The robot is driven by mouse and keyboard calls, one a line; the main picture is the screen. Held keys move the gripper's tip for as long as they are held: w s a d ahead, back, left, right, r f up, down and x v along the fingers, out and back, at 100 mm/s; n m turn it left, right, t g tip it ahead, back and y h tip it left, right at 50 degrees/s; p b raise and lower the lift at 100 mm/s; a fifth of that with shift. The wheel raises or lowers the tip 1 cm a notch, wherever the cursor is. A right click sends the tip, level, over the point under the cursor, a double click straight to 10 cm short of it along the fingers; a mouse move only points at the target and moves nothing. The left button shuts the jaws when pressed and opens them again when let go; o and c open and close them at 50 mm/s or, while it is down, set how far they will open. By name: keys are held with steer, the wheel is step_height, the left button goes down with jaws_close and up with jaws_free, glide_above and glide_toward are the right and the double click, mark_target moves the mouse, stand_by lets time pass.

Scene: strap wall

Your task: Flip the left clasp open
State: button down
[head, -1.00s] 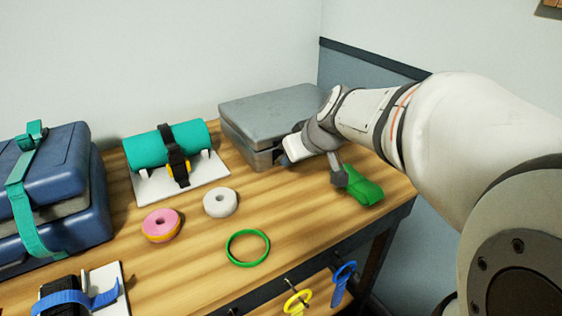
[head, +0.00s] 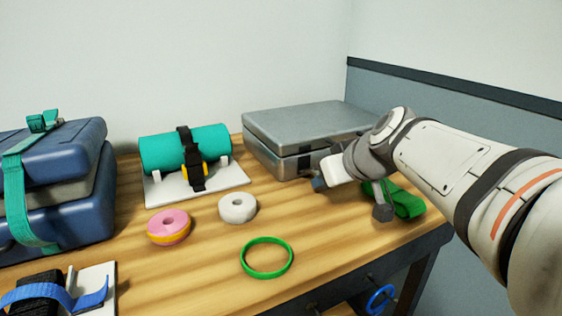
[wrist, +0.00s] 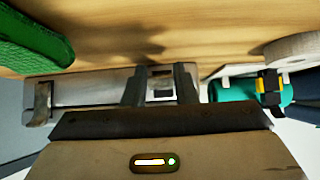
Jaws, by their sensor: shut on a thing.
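A grey metal case (head: 300,128) lies closed at the back right of the wooden table. My gripper (head: 321,182) is at the case's front side, low down. In the wrist view the picture is turned over, and my gripper (wrist: 160,84) has its two dark fingers against the case front. They are shut on the left clasp (wrist: 161,88), a small metal piece partly hidden between them. The right clasp (wrist: 41,102) shows at the other end of the case front, clear of the fingers. In the head view my wrist hides much of the case front.
A teal roll (head: 160,150) on a white stand, a white ring (head: 237,207), a pink ring (head: 168,225) and a green hoop (head: 266,270) lie to the left. Blue strapped cases (head: 75,180) stand far left.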

steer(key=shift+s+f, duration=0.15)
steer(key=shift+f, duration=0.2)
steer(key=c, duration=1.6)
jaws_free()
steer(key=o, duration=0.4)
steer(key=shift+r, duration=0.15)
steer(key=shift+o, duration=0.2)
steer(key=shift+r, duration=0.1)
step_height(320, 180, up, 10)
steer(key=p, duration=0.3)
steer(key=shift+p, duration=0.4)
